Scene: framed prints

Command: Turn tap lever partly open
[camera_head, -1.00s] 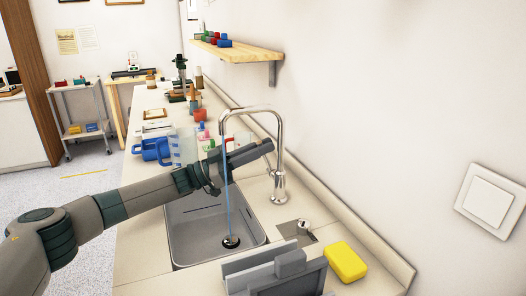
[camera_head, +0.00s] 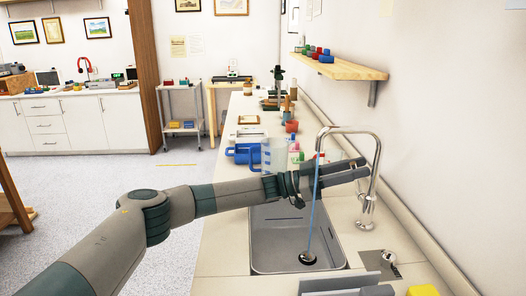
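The chrome tap (camera_head: 377,160) has a tall curved spout and stands behind the sink's right side. A thin blue stream of water (camera_head: 313,210) falls from its spout into the grey sink (camera_head: 275,245). My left gripper (camera_head: 365,166) reaches in from the left behind the stream, with its tips at the tap's upright pipe. Its two fingers show a small gap between them. The lever is not clearly seen; a small chrome part shows low on the tap body, and I cannot tell whether the fingers touch the lever.
A blue container (camera_head: 243,154) and a clear jug (camera_head: 274,156) stand left beyond the sink. A wooden shelf (camera_head: 340,68) is on the right wall. Open floor lies left of the counter.

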